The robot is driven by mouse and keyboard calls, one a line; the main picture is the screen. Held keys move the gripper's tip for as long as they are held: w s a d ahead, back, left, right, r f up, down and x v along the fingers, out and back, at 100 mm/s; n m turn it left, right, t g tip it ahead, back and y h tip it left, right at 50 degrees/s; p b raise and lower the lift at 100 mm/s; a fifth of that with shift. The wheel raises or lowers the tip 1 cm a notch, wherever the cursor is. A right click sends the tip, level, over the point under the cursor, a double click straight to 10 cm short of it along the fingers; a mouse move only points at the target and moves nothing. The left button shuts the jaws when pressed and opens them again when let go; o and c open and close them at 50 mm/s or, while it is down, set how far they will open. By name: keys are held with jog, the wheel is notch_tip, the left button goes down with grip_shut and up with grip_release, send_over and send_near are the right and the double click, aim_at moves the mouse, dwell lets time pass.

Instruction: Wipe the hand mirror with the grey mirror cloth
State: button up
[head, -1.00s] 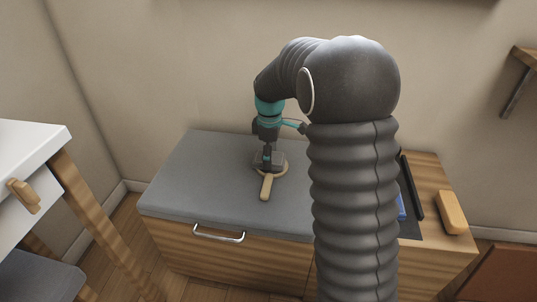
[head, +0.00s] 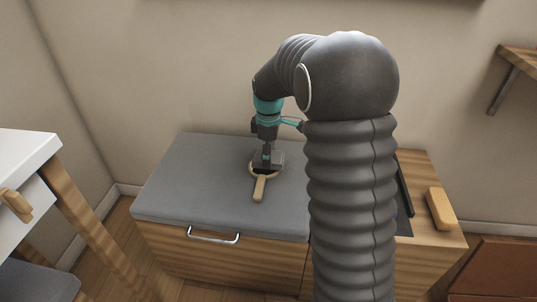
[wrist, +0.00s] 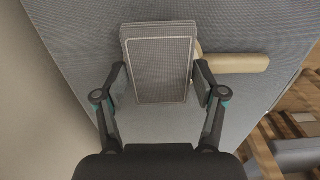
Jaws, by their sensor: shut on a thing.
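My gripper (head: 267,163) is over the grey cushioned bench top (head: 195,178), and in the wrist view my gripper (wrist: 160,78) is shut on the grey mirror cloth (wrist: 158,60), a flat ribbed pad with a finger on each side. The hand mirror (head: 259,188) lies on the cushion under the cloth, its pale wooden handle toward the front. The cloth (head: 276,158) covers most of the mirror's face; some rim shows at the left. In the wrist view the mirror's handle (wrist: 235,63) sticks out to the right. Contact between cloth and mirror looks likely but is not clear.
A wooden block (head: 440,209) and a dark upright panel (head: 404,185) are on the bench's bare wooden right end. A white table (head: 25,150) stands at the left, and a wall shelf (head: 518,62) is at the right. The cushion's left part is free.

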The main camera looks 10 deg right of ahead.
jog(key=shift+r+p, duration=2.05)
jog(key=shift+r, duration=0.95)
